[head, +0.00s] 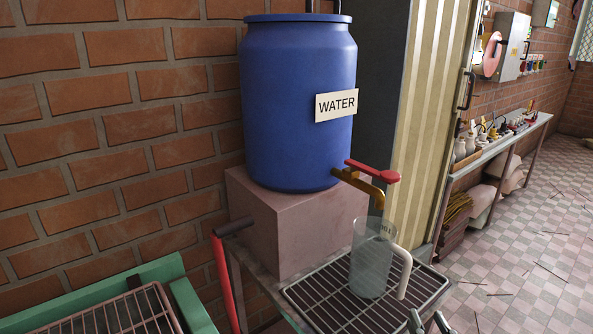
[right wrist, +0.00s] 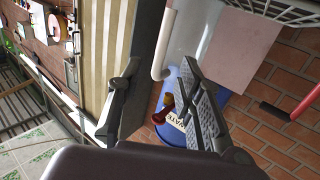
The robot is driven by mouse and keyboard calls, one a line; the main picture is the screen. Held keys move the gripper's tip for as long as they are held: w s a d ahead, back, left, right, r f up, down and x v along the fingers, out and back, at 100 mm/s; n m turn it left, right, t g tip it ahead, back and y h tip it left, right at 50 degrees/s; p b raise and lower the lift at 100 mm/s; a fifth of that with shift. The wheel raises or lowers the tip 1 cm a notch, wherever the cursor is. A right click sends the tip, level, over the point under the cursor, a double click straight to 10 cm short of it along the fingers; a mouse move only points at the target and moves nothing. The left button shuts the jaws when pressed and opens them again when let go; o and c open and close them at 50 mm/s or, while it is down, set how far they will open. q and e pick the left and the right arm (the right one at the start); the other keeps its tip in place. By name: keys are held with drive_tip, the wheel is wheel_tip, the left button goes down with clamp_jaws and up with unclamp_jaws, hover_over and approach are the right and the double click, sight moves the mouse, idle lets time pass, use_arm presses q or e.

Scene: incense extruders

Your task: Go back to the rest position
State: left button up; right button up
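A clear measuring jug (head: 371,265) with a cream handle (head: 402,270) stands upright on the wire rack, below the brass tap (head: 360,187) of the blue water barrel (head: 297,105). The tap has a red lever (head: 372,171). I see no water stream, and cannot tell whether the jug holds water. My right gripper (head: 429,319) is at the bottom edge of the head view, in front of the jug. In the right wrist view its fingers (right wrist: 160,66) are spread and empty, with the jug handle (right wrist: 163,45) showing beyond them. My left gripper is not in view.
The barrel stands on a pinkish block (head: 295,225) against the brick wall. A red handle (head: 224,284) sticks out at the left, near a green frame (head: 160,270). A long bench (head: 500,150) with small items stands at the right. The tiled floor (head: 530,250) is mostly clear.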

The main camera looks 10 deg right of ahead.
drive_tip(key=s+a+f+g+h, duration=0.1)
drive_tip(key=s+f+g, duration=0.5)
drive_tip(key=f, duration=0.5)
drive_tip(key=s+a+f+n+g+y, duration=0.3)
drive_tip(key=s+a+f+g, duration=0.45)
drive_tip(key=s, duration=0.45)
wheel_tip(320, 180, down, 25)
drive_tip(key=s+g+p, duration=0.2)
drive_tip(key=s+d+f+g+p, duration=0.1)
drive_tip(key=s+d+f, duration=0.1)
drive_tip(key=s+f, duration=1.1)
drive_tip(key=s, duration=0.2)
drive_tip(key=shift+s+d+h+p, duration=0.2)
drive_tip(key=shift+s+h+p, duration=0.15)
drive_tip(key=shift+s+h, duration=0.05)
